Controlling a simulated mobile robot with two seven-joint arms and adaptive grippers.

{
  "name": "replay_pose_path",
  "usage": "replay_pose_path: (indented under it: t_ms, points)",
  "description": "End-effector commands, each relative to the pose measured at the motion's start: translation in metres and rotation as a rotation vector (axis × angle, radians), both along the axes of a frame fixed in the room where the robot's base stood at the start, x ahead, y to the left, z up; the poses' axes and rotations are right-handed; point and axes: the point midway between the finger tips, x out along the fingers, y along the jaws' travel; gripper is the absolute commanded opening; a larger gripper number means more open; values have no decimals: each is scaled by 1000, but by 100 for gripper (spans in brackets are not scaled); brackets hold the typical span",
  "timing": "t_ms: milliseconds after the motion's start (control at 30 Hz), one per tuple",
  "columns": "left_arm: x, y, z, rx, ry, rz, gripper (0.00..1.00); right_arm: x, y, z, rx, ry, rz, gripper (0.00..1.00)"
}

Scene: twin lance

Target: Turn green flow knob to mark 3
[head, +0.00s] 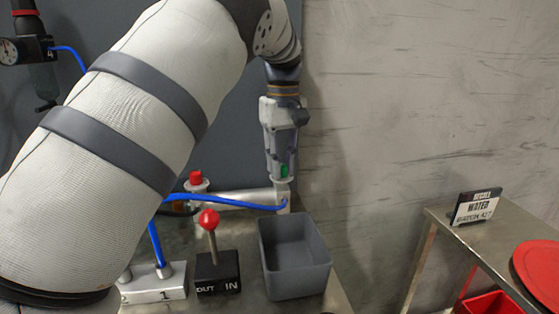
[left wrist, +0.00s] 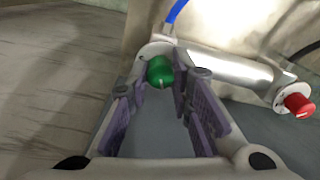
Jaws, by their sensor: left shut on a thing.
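The green flow knob (left wrist: 159,72) sits at the end of a silver pipe in the left wrist view, with a small pale pointer line on its face. In the head view, a bit of the green knob (head: 284,170) shows at the gripper's tip. My left gripper (left wrist: 163,82) is shut on the green knob, with its purple-padded fingers on either side of it. In the head view the left gripper (head: 281,168) points down at the pipe end. The number marks around the knob cannot be made out. My right gripper is in neither view.
A red knob (head: 196,178) is on the pipe's other end. A blue hose (head: 228,202) runs along the pipe. A red-ball lever (head: 209,218) and a grey bin (head: 294,258) stand below. A metal table (head: 456,228) with a sign (head: 475,208) is at right.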

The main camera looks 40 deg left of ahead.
Motion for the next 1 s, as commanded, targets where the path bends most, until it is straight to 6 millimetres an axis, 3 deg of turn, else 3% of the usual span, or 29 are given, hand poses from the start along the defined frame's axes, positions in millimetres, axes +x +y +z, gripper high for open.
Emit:
replay_pose_path:
  t_ms: [500,1000]
  points:
    - [0,0,0,-1,0,-341,0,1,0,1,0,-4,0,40]
    - [-1,0,-1,-1,3,-418,0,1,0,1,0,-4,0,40]
